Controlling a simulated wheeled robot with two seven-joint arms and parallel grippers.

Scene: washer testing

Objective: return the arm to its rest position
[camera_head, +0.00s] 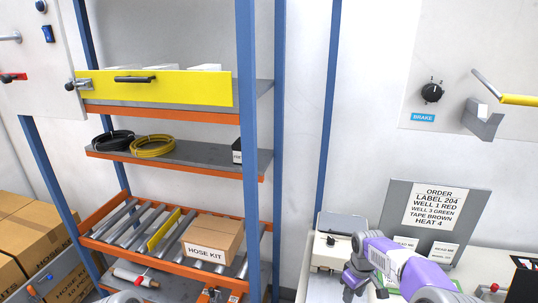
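My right arm (405,262), purple and grey, comes in from the lower right. Its gripper (365,290) points down in front of a pale bench-top device (329,255). Its dark fingertips look apart, with nothing seen between them. A rounded grey part at the bottom edge, left of centre, looks like a piece of my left arm; the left gripper itself does not show.
A blue-post rack (247,150) holds a hose kit box (212,238), a yellow hose coil (153,146) and a yellow-fronted drawer (160,88). An order sign (434,205) stands behind my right arm. A brake panel (455,60) with a yellow-handled lever is above. Cartons (30,235) stand left.

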